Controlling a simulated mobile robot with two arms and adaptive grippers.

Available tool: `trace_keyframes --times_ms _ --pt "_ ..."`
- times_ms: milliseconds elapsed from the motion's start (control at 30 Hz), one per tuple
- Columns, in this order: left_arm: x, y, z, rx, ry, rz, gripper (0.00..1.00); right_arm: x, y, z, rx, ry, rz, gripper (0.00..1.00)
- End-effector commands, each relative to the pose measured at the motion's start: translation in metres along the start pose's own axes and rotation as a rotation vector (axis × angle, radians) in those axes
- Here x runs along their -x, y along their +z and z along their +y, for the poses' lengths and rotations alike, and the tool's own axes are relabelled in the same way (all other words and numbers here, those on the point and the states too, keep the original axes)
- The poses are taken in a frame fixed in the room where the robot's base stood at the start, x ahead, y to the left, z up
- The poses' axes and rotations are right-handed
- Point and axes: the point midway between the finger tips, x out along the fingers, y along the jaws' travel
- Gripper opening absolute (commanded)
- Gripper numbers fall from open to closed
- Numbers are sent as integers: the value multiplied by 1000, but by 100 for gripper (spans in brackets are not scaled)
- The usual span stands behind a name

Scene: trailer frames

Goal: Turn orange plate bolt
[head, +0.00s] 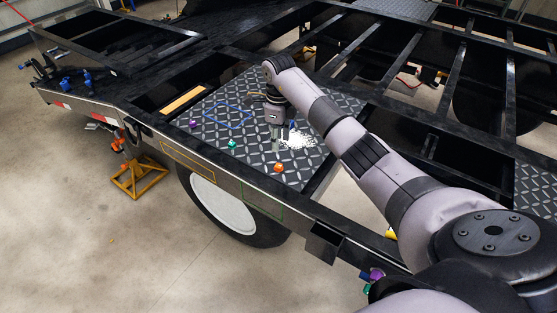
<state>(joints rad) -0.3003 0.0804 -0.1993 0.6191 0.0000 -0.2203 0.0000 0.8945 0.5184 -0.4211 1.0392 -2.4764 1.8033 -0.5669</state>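The orange plate bolt (279,167) sits on the dark diamond plate (255,163) close to its front edge. My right gripper (276,148) points down over the plate, just behind the orange bolt in the picture. A small gap seems to separate its fingertips from the bolt. The fingers are small here, so I cannot tell whether they are open or shut. A green bolt (232,143) and a purple bolt (193,123) stand on the same plate further left. My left gripper is not in view.
A white scattered patch (298,141) lies on the plate beside my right gripper. Open frame beams (455,75) lie behind my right arm. The trailer's side rail (225,178) runs along the front, above a wheel (222,205). A yellow jack stand (139,180) is on the floor.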

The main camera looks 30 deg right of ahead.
Motion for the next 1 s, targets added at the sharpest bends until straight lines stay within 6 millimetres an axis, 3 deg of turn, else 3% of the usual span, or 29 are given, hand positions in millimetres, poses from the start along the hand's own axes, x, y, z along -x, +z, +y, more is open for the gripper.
trace_keyframes --times_ms 300,500,700,1000 --pt "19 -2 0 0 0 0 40 -68 1 2 -2 5 -1 38" --pt "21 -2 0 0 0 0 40 -98 1 1 -1 3 -2 38" --pt "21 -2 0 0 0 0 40 -109 1 0 0 1 -2 38" --pt "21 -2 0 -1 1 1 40 -110 1 0 1 0 -2 36"
